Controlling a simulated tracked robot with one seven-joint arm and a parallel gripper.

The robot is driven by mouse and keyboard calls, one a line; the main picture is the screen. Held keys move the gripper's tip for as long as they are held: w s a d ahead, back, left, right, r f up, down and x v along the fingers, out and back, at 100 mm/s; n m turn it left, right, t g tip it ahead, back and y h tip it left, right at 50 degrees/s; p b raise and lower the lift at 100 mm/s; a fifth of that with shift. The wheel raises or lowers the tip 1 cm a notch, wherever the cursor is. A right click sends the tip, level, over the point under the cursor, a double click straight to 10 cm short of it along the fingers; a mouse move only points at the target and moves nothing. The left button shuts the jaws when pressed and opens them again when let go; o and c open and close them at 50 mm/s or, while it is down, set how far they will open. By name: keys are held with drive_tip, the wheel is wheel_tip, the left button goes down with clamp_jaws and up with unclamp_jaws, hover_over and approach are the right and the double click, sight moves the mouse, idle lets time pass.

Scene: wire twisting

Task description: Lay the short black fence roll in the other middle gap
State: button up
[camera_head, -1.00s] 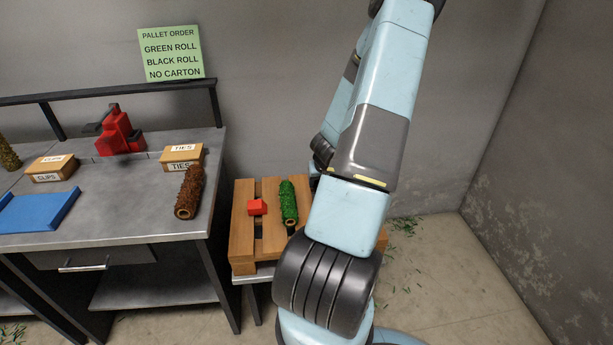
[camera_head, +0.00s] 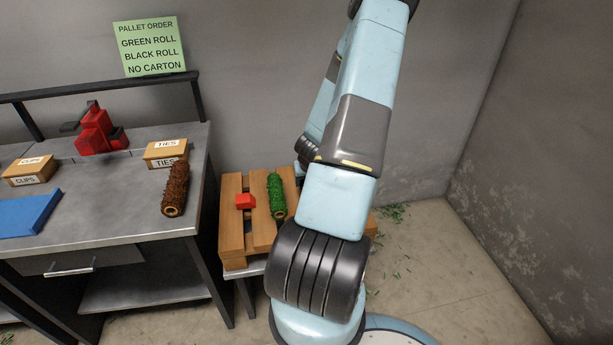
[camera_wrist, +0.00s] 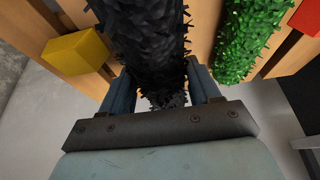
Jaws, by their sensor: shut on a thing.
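The short black fence roll (camera_wrist: 145,35) is between the fingers of my gripper (camera_wrist: 163,92) in the wrist view, and the jaws are shut on it. It is over the wooden pallet (camera_head: 231,220); I cannot tell whether it touches the boards. The green roll (camera_head: 277,196) lies on the pallet along a gap, and in the wrist view it is right of the black roll (camera_wrist: 248,38), apart from it. In the head view my arm hides my gripper, the black roll and the pallet's right part.
A red block (camera_head: 245,201) sits on the pallet left of the green roll. A yellow block (camera_wrist: 77,53) is left of the black roll. A brown roll (camera_head: 175,190) lies on the workbench (camera_head: 110,215) at left. A green order sign (camera_head: 150,47) is on the wall.

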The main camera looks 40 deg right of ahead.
drive_tip(key=shift+f, duration=1.05)
drive_tip(key=shift+f, duration=1.1)
idle(1.4)
drive_tip(key=o, duration=1.2)
drive_tip(key=shift+v, duration=6.85)
